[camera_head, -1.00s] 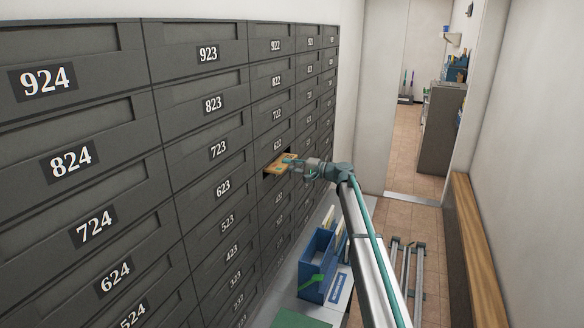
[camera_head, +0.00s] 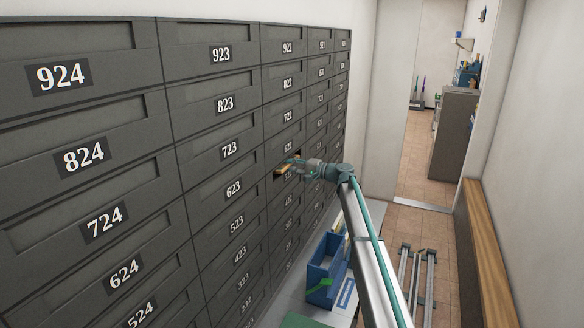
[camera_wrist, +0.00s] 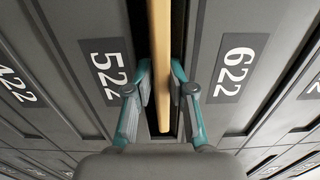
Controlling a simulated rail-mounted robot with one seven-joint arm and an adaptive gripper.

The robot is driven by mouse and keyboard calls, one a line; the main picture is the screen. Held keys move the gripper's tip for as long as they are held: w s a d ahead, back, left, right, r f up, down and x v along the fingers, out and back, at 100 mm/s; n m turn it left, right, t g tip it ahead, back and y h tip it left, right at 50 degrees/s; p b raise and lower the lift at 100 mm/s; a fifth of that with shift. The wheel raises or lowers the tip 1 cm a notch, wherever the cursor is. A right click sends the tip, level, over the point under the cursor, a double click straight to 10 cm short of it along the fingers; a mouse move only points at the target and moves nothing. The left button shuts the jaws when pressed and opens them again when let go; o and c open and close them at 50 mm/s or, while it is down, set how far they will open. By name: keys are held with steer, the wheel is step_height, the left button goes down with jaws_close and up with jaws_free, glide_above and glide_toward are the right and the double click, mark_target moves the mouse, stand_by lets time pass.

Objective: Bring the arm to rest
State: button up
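My gripper (camera_head: 298,165) is at the dark cabinet wall, at a slot below number 622. A tan, flat mail piece (camera_head: 283,169) sticks partly out of that slot. In the wrist view, the mail piece (camera_wrist: 161,60) stands in the slot between the plates 522 and 622, its near end between the fingers of my gripper (camera_wrist: 161,78). The fingers straddle it closely, one on each side. I cannot tell whether both pads touch it. Its far part is hidden inside the slot.
Numbered mailboxes (camera_head: 230,148) fill the left. A blue box (camera_head: 322,268) stands on a grey shelf below my arm. A wooden bench (camera_head: 487,240) runs along the right wall. Metal rails (camera_head: 417,280) lie on the floor. An open doorway (camera_head: 420,160) is at the back.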

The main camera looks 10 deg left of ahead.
steer(key=shift+o, duration=0.3)
steer(key=shift+s+f, duration=0.1)
steer(key=shift+f, duration=0.15)
steer(key=shift+d, duration=0.1)
steer(key=b+v, duration=0.2)
steer(key=v, duration=0.6)
steer(key=shift+d+r, duration=0.15)
steer(key=shift+d, duration=0.25)
stand_by(0.3)
stand_by(0.4)
jaws_close()
stand_by(1.0)
